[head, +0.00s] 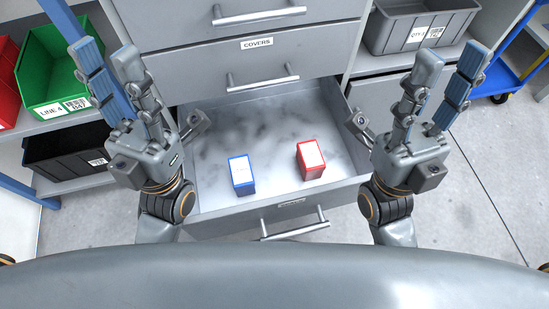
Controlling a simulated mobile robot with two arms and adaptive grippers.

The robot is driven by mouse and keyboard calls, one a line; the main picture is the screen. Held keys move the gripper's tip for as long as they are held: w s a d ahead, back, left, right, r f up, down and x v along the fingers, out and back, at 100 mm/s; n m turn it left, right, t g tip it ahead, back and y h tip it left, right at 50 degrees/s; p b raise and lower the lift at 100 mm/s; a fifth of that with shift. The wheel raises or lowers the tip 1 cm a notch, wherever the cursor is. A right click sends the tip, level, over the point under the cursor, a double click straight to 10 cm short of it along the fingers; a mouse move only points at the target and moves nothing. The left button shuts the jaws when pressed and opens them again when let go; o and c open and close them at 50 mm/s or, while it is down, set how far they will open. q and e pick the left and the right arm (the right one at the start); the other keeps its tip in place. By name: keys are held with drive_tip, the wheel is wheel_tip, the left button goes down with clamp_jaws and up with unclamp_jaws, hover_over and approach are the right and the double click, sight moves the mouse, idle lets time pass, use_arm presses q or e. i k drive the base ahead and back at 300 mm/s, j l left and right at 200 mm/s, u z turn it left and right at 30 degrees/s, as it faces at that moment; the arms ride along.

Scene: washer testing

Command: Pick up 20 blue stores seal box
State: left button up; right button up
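A small blue box (241,175) with a white top stands in the open drawer (268,130), left of the middle. A red box (310,160) with a white top stands to its right in the same drawer. My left gripper (108,72) is open and empty, raised to the left of the drawer. My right gripper (446,78) is open and empty, raised to the right of the drawer. Both are apart from the boxes. The writing on the boxes is too small to read.
Closed drawers, one labelled COVERS (257,43), rise behind the open one. A green bin (50,75), a black bin (65,150) and a red bin (8,80) are on the left shelves. A grey bin (395,35) is on the right.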

sight(241, 170)
drive_tip(key=u, duration=1.4)
drive_tip(key=k+l+u, duration=0.4)
drive_tip(key=l+u, duration=0.15)
drive_tip(key=l, duration=0.3)
drive_tip(key=k+l+u, duration=0.3)
